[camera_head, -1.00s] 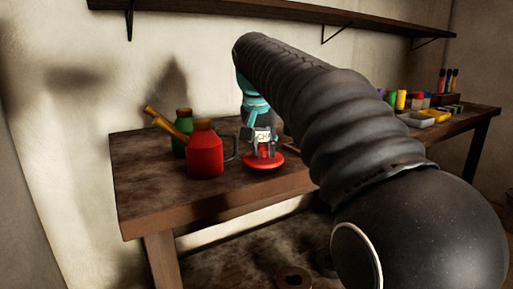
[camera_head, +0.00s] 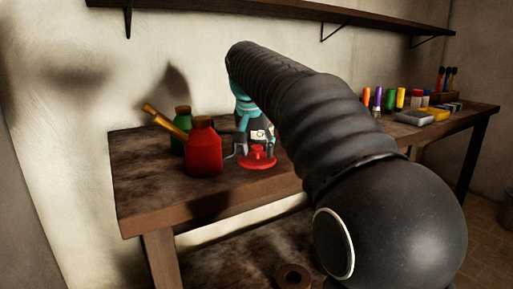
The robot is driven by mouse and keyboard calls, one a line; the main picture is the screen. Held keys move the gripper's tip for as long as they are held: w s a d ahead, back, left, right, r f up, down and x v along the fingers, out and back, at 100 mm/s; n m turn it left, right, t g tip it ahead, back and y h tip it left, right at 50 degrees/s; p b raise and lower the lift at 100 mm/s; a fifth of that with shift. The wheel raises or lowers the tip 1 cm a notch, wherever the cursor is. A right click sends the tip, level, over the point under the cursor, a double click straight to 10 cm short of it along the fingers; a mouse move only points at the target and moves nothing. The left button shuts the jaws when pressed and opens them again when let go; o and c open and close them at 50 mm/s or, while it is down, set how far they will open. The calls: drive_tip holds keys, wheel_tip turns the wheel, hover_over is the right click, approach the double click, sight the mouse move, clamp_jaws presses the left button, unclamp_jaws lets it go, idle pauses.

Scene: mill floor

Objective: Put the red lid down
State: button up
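The red lid (camera_head: 258,163) is a flat disc with a raised knob, lying level on the wooden table (camera_head: 150,190), right of the red can. It appears to rest on the tabletop. My gripper (camera_head: 257,147) points down just above the lid. Its fingers are spread apart to either side of the knob, and the knob shows between them with what looks like a gap. My dark arm hides the table behind and to the right.
Coloured markers (camera_head: 389,99), a grey tray (camera_head: 412,118) and a yellow item (camera_head: 438,114) sit at the right. The table's front left is clear.

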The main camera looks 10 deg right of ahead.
drive_tip(key=p+v, duration=0.2)
drive_tip(key=v, duration=1)
drive_tip(key=shift+r+p, duration=0.15)
drive_tip(key=shift+p, duration=0.2)
drive_tip(key=s+d+f+n+t+y, duration=0.1)
drive_tip(key=s+f+n, duration=0.4)
drive_tip(key=s+f, duration=2.1)
wheel_tip(320, 180, down, 3)
drive_tip(key=shift+s+d+r+t+y, duration=0.2)
drive_tip(key=shift+d+t+y, duration=0.1)
drive_tip(key=shift+d+y, duration=0.2)
